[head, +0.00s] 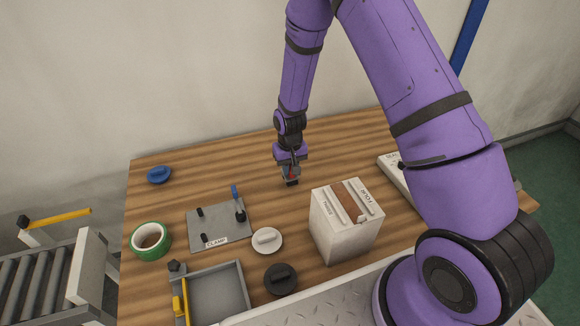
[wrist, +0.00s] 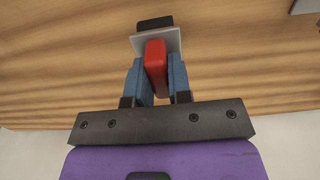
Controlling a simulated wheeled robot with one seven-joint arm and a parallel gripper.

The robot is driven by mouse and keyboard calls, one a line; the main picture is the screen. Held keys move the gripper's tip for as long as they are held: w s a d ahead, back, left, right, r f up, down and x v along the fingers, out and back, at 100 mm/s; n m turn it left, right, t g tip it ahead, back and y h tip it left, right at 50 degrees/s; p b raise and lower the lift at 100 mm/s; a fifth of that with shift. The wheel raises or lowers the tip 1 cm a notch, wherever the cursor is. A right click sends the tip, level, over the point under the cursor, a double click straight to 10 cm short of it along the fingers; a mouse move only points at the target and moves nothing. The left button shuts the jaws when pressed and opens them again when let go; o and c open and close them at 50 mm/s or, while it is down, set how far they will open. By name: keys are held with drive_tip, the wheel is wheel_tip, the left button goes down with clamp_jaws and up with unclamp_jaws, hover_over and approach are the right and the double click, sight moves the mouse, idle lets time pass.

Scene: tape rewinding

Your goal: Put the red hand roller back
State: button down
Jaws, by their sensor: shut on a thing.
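My gripper (head: 290,166) is shut on the red hand roller (wrist: 155,57), over the back middle of the wooden table (head: 335,145). In the wrist view, the blue fingers (wrist: 156,82) of my gripper stand on both sides of the red handle. Beyond the handle are a pale grey plate and a black end. In the head view, the roller (head: 291,183) shows only as a small red bit with a black lower end. I cannot tell whether that end touches the table.
A white box (head: 340,235) with a brown slot stands in front of my gripper. A clamp plate (head: 215,225), white disc (head: 267,240), black disc (head: 281,279), green tape roll (head: 149,241) and grey tray (head: 222,290) lie to the left. A blue piece (head: 159,175) lies back left.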

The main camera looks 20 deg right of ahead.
drive_tip(key=shift+f, duration=1.2)
idle(0.3)
drive_tip(key=c, duration=0.7)
unclamp_jaws()
drive_tip(key=shift+c, duration=0.2)
drive_tip(key=shift+r, duration=3.5)
drive_tip(key=shift+r, duration=0.1)
